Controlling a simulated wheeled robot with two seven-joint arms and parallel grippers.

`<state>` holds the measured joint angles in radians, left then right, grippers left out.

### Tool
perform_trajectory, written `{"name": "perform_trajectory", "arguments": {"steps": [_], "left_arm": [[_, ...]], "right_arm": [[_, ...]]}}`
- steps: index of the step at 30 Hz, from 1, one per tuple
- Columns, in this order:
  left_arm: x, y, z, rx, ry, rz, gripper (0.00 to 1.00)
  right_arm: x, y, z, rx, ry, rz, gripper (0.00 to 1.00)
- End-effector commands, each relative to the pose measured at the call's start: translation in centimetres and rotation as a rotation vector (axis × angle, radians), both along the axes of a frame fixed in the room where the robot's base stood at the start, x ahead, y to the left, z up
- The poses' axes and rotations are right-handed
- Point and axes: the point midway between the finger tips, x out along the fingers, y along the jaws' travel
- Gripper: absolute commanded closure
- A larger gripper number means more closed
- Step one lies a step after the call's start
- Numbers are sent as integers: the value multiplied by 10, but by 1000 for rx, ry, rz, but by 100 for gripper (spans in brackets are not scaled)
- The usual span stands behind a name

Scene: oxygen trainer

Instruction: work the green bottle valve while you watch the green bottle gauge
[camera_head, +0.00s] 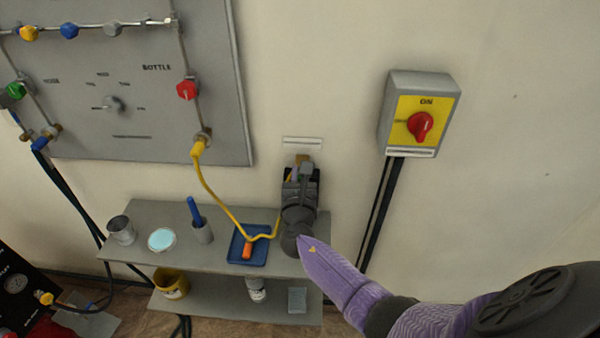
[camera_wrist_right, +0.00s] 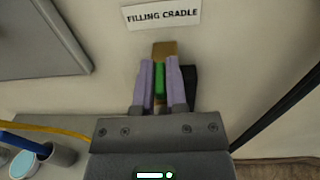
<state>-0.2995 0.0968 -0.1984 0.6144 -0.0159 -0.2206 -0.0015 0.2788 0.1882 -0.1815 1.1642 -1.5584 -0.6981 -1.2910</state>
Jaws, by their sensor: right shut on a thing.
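My right gripper (camera_head: 302,172) reaches to the wall end of the grey shelf, under the filling cradle label (camera_wrist_right: 161,14). In the right wrist view its two purple fingers (camera_wrist_right: 160,82) are shut on a narrow green part, which I take for the green bottle valve (camera_wrist_right: 160,79). A tan, brass-like block (camera_wrist_right: 165,48) stands just behind it. The gripper body hides most of the bottle and cradle; a dark piece (camera_wrist_right: 190,82) shows beside the right finger. I cannot make out the green bottle gauge in either view. My left gripper is in neither view.
The grey shelf (camera_head: 150,210) carries a tin (camera_head: 121,230), a cup (camera_head: 202,232) and a blue tray (camera_head: 237,249). A yellow hose (camera_head: 212,190) hangs from the wall panel (camera_head: 120,140) toward the gripper. A switch box (camera_head: 394,113) is on the wall at right.

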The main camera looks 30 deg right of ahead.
Motion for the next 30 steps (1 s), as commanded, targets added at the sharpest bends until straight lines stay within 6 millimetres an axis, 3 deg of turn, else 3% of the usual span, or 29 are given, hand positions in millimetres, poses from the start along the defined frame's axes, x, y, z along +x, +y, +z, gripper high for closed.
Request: {"name": "perform_trajectory", "arguments": {"steps": [15,16,21,30], "left_arm": [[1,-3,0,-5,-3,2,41],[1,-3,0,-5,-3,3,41],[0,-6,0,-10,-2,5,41],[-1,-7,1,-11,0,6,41]], "right_arm": [[0,0,1,0,0,-18,100],[0,0,1,0,0,-18,80],[0,0,0,0,0,-17,49],[-3,2,0,0,2,-17,49]]}}
